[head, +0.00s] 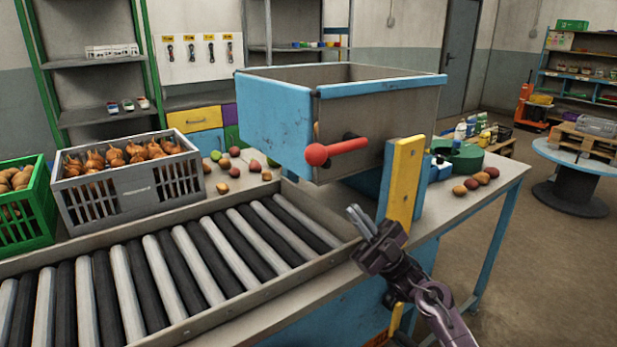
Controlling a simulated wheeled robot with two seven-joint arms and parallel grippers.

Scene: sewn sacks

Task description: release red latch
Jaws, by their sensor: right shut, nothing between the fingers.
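The red latch (338,150) is a handle with a round red knob at its left end. It sticks out from the front of a blue and grey metal hopper (270,118) that stands over the table. My right gripper (358,217) is in front of the hopper, below and slightly right of the red latch, apart from it. Its fingers are together and empty, pointing up and left. A yellow upright plate (404,182) stands just behind and right of the gripper. My left gripper is not in view.
A roller conveyor (160,262) runs across the front left. A grey crate of onions (130,185) and a green crate (28,205) stand behind it. Loose potatoes (474,183) lie at the table's right end. The floor to the right is open.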

